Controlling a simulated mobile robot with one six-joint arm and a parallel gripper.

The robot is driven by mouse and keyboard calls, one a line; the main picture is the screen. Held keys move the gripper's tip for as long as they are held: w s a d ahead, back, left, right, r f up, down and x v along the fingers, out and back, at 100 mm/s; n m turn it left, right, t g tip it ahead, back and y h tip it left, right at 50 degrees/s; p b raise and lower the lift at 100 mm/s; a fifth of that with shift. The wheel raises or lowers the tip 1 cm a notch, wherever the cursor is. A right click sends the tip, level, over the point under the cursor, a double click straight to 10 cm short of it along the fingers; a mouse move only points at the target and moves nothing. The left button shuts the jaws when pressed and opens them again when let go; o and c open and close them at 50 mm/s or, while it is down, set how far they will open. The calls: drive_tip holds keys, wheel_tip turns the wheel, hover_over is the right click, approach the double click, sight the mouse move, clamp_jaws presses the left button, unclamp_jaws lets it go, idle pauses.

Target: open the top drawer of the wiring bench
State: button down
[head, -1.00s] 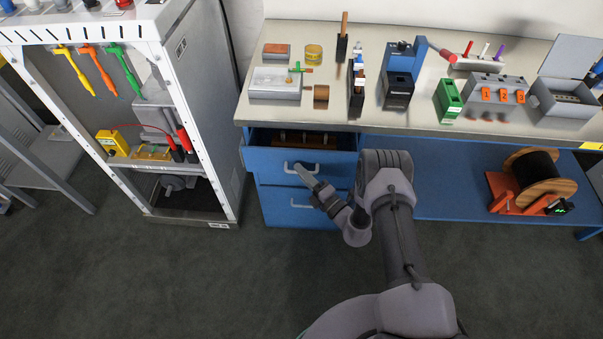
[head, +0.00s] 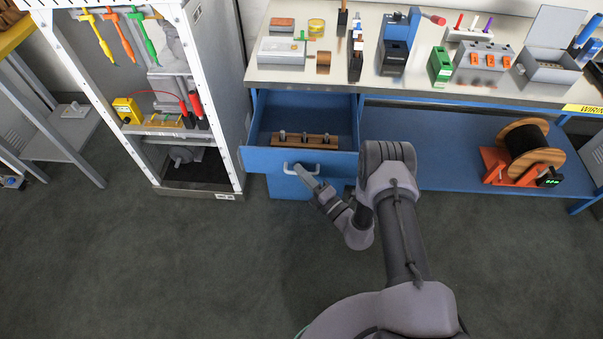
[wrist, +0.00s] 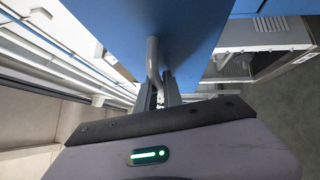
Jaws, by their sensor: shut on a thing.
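The blue top drawer (head: 262,160) of the wiring bench (head: 440,100) stands well out from under the worktop in the head view. A wooden block with several metal pegs (head: 305,147) lies inside it. My gripper (head: 300,170) is at the drawer front, shut on the pale bar handle (head: 312,167). In the wrist view my gripper's fingers (wrist: 160,92) are around the handle (wrist: 153,60), close to the blue drawer front (wrist: 190,30). The lower drawer is mostly hidden below the open one.
A grey rack (head: 225,130) with hanging coloured probes stands left of the bench. A cable reel (head: 525,150) on an orange stand sits on the lower shelf at right. Tools and boxes cover the worktop. The dark floor (head: 200,270) in front is clear.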

idle(0.3)
drive_tip(key=c, duration=1.5)
unclamp_jaws()
drive_tip(key=shift+s+d, duration=0.1)
drive_tip(key=p+v, duration=0.4)
drive_tip(key=v, duration=1.3)
drive_tip(key=shift+s+f, duration=0.1)
drive_tip(key=shift+f, duration=0.05)
